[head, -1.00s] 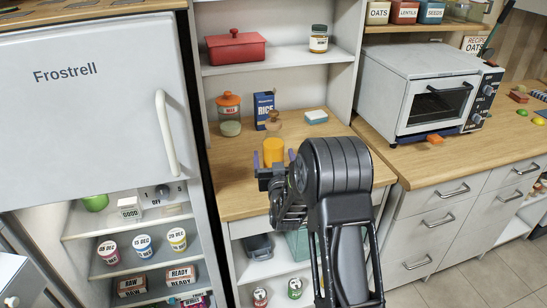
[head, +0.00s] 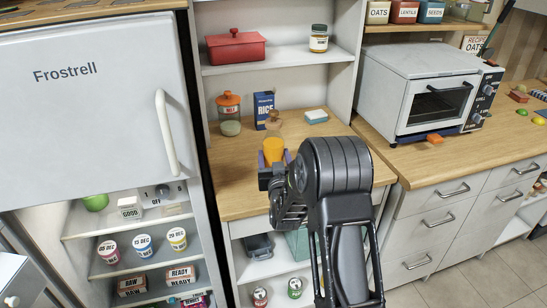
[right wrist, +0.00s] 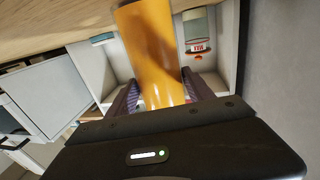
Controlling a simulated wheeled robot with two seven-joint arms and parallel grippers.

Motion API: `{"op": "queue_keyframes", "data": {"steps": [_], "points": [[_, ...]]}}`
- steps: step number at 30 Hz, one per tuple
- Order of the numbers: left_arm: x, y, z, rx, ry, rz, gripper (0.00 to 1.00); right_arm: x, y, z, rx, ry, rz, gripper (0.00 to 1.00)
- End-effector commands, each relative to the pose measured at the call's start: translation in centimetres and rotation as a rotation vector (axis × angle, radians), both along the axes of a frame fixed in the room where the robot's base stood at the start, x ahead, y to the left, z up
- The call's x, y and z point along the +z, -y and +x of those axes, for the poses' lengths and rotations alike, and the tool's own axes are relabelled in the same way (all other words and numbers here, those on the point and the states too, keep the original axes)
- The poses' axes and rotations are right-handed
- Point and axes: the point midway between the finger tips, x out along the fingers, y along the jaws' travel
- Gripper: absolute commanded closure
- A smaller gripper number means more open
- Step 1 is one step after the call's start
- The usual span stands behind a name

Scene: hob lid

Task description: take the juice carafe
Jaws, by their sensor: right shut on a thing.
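The juice carafe (head: 274,149) shows orange on the wooden counter of the open shelf unit, with a tan stopper or cap behind its top. My right gripper (head: 273,158) is shut on the carafe, one finger on each side of its body. In the right wrist view the orange carafe (right wrist: 152,55) fills the space between the two fingers (right wrist: 162,95). Its lower part is hidden by the gripper in the head view. My left gripper is not in view.
Behind the carafe stand an orange-lidded jar (head: 229,113), a blue rice box (head: 264,108) and a small white-and-teal block (head: 316,117). The fridge (head: 95,95) is at the left. A toaster oven (head: 420,90) stands on the right counter. Bare counter (head: 225,185) lies left of the gripper.

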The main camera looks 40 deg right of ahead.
Motion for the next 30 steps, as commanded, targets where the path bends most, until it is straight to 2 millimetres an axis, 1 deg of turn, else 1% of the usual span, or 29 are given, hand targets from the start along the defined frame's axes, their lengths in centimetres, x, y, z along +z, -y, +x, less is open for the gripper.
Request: {"op": "queue_keyframes", "data": {"steps": [1, 8, 12, 13, 22, 26, 29, 30], "points": [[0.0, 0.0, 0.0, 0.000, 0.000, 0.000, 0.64, 0.0, 0.0, 0.0, 0.000, 0.000, 0.000, 0.82], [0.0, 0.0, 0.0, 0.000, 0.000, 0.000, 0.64, 0.0, 0.0, 0.0, 0.000, 0.000, 0.000, 1.00], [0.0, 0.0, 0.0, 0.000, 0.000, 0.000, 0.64, 0.0, 0.0, 0.0, 0.000, 0.000, 0.000, 1.00], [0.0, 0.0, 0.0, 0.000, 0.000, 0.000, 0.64, 0.4, 0.0, 0.1, 0.000, 0.008, -0.004, 1.00], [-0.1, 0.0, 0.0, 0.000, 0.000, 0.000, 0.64, 0.7, 0.0, 0.1, 0.000, 0.010, -0.003, 1.00], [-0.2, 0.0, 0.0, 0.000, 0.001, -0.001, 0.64, 1.8, 0.1, 0.1, -0.001, 0.012, -0.002, 1.00], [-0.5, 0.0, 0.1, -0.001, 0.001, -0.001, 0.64, 3.2, 0.1, 0.1, 0.000, 0.013, -0.003, 1.00], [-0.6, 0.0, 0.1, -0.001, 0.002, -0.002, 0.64, 3.9, 0.0, 0.1, 0.000, 0.016, -0.003, 1.00]]}}
